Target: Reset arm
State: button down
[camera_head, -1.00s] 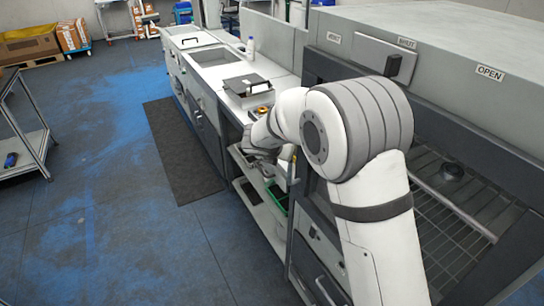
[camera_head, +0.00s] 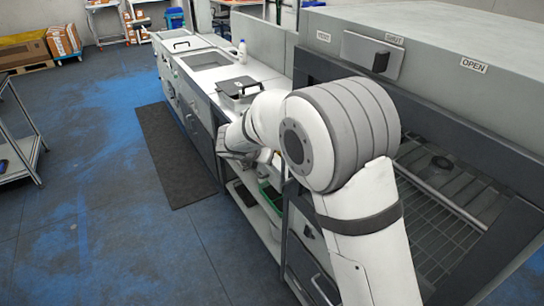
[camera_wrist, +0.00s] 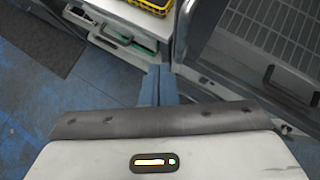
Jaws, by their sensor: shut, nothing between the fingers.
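My gripper shows in the wrist view (camera_wrist: 160,85), with its two blue-grey fingers together and nothing between them. It points toward the gap between a white counter front and a grey machine, above the blue floor. In the head view my white and grey arm reaches out in front of the counter, and its wrist end is low beside the counter front. The fingertips are hidden or too small to tell there.
A grey machine with a wire rack (camera_head: 440,215) stands at the right. The counter (camera_head: 215,95) holds a dark-lidded box (camera_head: 240,87) and a white bottle (camera_head: 242,52). A green bin (camera_head: 270,197) sits on the lower shelf. A metal cart (camera_head: 25,150) stands left.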

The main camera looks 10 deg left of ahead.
jog(key=s+a+r+b, duration=0.1)
jog(key=s+a+r, duration=0.3)
jog(key=r, duration=0.1)
jog(key=w+d+r+n+t+y, duration=0.35)
jog(key=d+r+n, duration=0.4)
jog(key=r, duration=0.25)
jog(key=s+d+r+n+y+b, duration=0.1)
jog(key=s+d+r+n+y, duration=0.4)
jog(key=n, duration=0.7)
jog(key=s+d+f+n+g+h, duration=0.2)
jog(key=s+d+f+n+g, duration=0.1)
jog(key=s+d+f+n, duration=0.2)
jog(key=s+d+f+n+g+h+b, duration=0.1)
jog(key=s+d+f+n, duration=0.4)
jog(key=s+d, duration=0.5)
jog(key=s+d+f+n+g+h, duration=0.3)
jog(key=s+d+f+n+g, duration=0.2)
jog(key=s+d+n, duration=0.3)
jog(key=s+n, duration=0.1)
jog(key=s, duration=0.1)
jog(key=shift+s+d+f, duration=0.2)
jog(key=shift+s+d, duration=0.05)
jog(key=shift+s, duration=0.1)
jog(key=shift+h, duration=0.25)
